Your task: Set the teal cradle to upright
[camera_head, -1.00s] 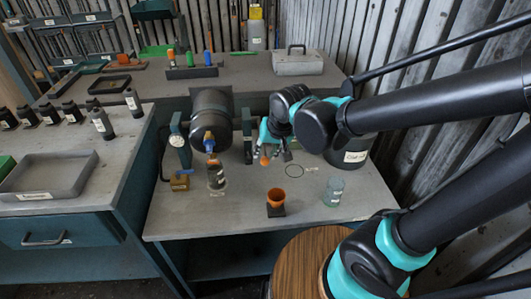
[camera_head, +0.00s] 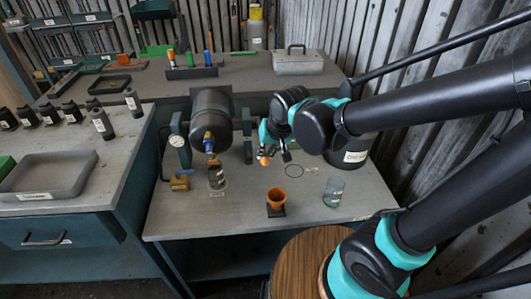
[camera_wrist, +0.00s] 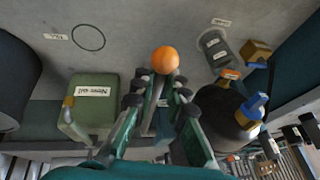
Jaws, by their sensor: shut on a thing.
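In the head view, what I take to be the teal cradle (camera_head: 247,143) shows as upright posts beside a dark drum (camera_head: 209,112). The drum lies with a blue and orange valve (camera_head: 209,141) towards the front. The cradle is partly hidden, so its tilt is hard to tell. An orange ball knob (camera_wrist: 165,59) shows between my fingertips in the wrist view, and in the head view (camera_head: 264,160). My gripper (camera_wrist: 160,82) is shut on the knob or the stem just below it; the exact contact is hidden. The drum (camera_wrist: 225,115) is close to its right in the wrist view.
A green labelled can (camera_wrist: 92,105) stands close left of my fingers in the wrist view. A clear beaker (camera_head: 216,178) is below the valve. A marked circle (camera_head: 295,171) is bare.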

